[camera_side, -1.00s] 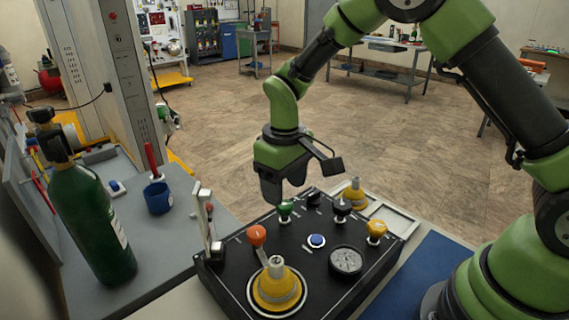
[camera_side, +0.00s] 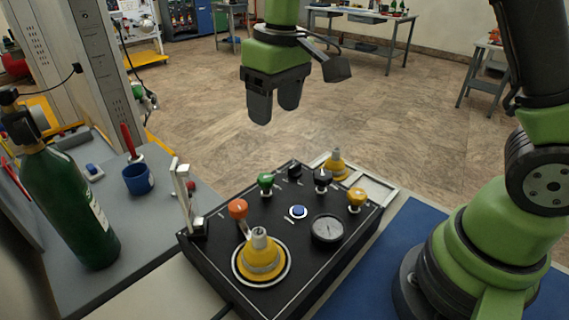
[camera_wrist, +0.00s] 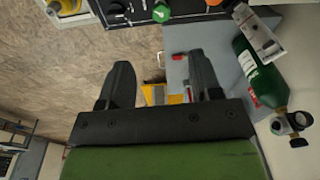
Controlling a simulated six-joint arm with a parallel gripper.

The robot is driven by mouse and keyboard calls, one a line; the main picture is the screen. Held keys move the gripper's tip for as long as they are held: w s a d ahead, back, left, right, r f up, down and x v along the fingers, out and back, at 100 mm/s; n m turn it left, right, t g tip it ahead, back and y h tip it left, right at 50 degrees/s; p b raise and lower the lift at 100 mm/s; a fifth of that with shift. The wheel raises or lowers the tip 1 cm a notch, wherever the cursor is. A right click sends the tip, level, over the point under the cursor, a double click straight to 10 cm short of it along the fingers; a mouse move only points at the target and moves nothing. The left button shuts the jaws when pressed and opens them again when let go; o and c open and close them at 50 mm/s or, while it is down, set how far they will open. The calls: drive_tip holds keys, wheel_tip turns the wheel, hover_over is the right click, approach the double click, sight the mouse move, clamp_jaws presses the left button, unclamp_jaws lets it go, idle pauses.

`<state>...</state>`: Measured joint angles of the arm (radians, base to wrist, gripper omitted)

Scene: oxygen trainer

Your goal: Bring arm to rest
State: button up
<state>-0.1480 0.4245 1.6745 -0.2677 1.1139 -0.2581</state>
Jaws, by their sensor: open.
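My gripper (camera_side: 274,106) hangs above the black oxygen trainer panel (camera_side: 222,262) in the side view, fingers pointing down, apart from everything. In the wrist view its two fingers (camera_wrist: 160,82) are spread with nothing between them. The panel carries an orange knob (camera_side: 238,209), a green knob (camera_side: 266,181), a black knob (camera_side: 323,178), a yellow knob (camera_side: 356,197), a blue button (camera_side: 299,211), a round gauge (camera_side: 327,229) and a large yellow fitting (camera_side: 262,256). A metal lever (camera_side: 182,190) stands upright at the panel's left edge.
A green gas cylinder (camera_side: 66,205) and a blue cup (camera_side: 138,179) holding a red-handled tool stand on the grey bench at left. A second yellow fitting (camera_side: 337,163) is behind the panel. A blue mat (camera_side: 415,236) lies at right. Open floor is behind.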

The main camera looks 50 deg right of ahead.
drive_tip(key=s+d+r+m+t, duration=0.1)
drive_tip(key=s+r+m+t, duration=0.1)
drive_tip(key=s, duration=0.7)
drive_tip(key=s+d+r+m+t+y, duration=0.1)
drive_tip(key=s+r+m+t, duration=0.2)
drive_tip(key=s+r, duration=0.3)
drive_tip(key=s+t, duration=0.1)
drive_tip(key=s, duration=0.2)
drive_tip(key=shift+s+d+r, duration=0.15)
drive_tip(key=shift+d, duration=0.15)
idle(0.3)
